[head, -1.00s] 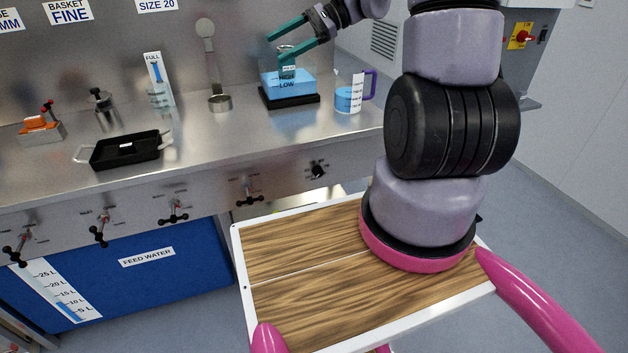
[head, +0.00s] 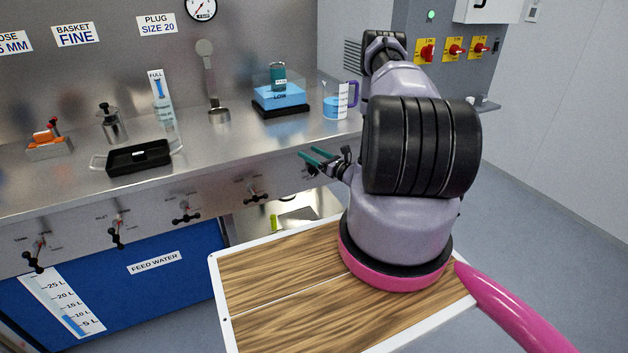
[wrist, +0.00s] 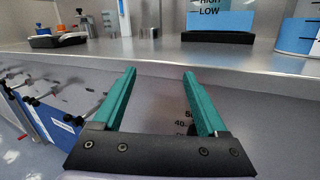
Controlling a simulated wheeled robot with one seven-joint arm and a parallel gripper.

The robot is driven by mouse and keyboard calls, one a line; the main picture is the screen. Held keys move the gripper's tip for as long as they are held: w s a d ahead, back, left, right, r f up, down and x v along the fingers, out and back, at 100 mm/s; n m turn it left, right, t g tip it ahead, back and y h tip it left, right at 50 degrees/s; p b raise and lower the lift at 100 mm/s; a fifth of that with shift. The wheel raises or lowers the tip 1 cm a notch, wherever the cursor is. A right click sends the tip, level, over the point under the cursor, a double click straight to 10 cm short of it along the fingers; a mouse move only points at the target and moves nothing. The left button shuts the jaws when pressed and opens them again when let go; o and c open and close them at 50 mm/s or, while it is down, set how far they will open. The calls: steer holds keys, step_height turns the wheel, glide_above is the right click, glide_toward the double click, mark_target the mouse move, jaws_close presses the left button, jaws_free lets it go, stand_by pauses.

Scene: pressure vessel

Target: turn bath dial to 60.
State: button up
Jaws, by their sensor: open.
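The bath dial (head: 311,170) is a black knob on the steel front panel below the counter edge. In the head view my gripper partly covers it. In the wrist view its printed scale (wrist: 184,124) shows near the right finger, with 40 and part of another number readable. The knob is mostly hidden there, so I cannot read its setting. My gripper (head: 311,153) has two teal fingers, open and empty, in front of the panel near the dial. In the wrist view the open gripper (wrist: 159,73) points at the panel just below the counter edge.
The water bath (head: 281,96) with blue water and a teal item stands on the counter above the dial. A measuring jug (head: 337,100) is to its right.

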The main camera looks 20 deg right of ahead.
mark_target(315, 172)
steer(key=s+d+f+m+h, duration=0.3)
steer(key=f, duration=0.3)
steer(key=s+d+f+m+h, duration=0.2)
steer(key=s+f+h, duration=0.1)
steer(key=f, duration=0.4)
steer(key=shift+t, duration=0.4)
steer(key=w, duration=1)
steer(key=shift+w+a+r, duration=0.1)
steer(key=shift+w+a, duration=0.15)
steer(key=shift+a, duration=0.1)
steer(key=shift+c, duration=0.2)
jaws_close()
